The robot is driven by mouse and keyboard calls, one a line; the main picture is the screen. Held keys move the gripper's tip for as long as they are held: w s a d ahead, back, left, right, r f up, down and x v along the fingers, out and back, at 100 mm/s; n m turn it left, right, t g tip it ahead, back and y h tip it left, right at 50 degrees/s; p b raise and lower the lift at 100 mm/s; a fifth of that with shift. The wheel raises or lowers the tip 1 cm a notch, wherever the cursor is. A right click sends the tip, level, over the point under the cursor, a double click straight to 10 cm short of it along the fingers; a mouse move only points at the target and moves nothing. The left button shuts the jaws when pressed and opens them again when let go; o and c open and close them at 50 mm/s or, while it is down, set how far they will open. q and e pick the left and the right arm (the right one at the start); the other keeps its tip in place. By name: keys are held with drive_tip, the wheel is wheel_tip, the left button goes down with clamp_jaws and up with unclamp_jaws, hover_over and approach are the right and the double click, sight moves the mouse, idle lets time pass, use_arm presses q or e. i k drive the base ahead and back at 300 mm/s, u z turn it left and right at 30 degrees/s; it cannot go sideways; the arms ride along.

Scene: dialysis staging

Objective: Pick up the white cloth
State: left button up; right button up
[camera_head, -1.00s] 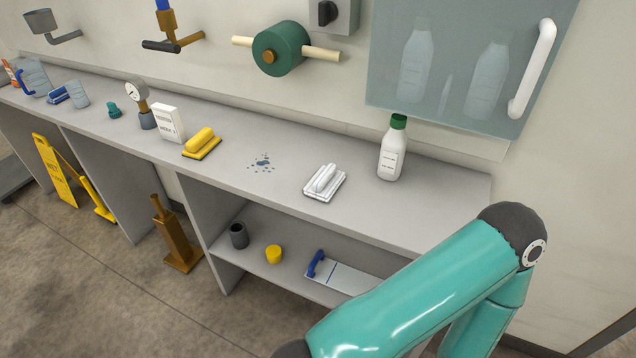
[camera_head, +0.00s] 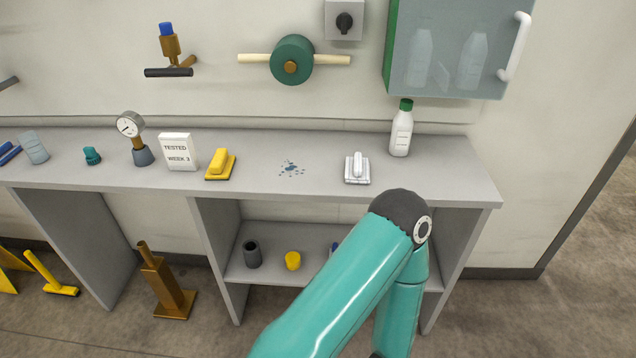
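The white cloth (camera_head: 357,169) lies on the right part of the grey counter (camera_head: 270,187). It looks like a flat white pad with a raised white grip on top. A white bottle with a green cap (camera_head: 401,133) stands behind it to the right. One teal arm of mine rises in front of the counter, its dark joint just below and right of the cloth. Neither gripper shows in the head view.
A yellow pad (camera_head: 219,165) lies left of a blue-grey spill (camera_head: 291,169). A white sign (camera_head: 178,152) and a gauge (camera_head: 131,126) stand further left. A glass-fronted cabinet (camera_head: 447,75) hangs above the right end. A lower shelf holds a grey cup (camera_head: 252,254) and yellow cap (camera_head: 293,261).

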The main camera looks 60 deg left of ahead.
sight(356, 168)
drive_tip(key=k, duration=0.8)
drive_tip(key=u, duration=0.85)
drive_tip(key=i, duration=1.05)
drive_tip(key=u, duration=0.1)
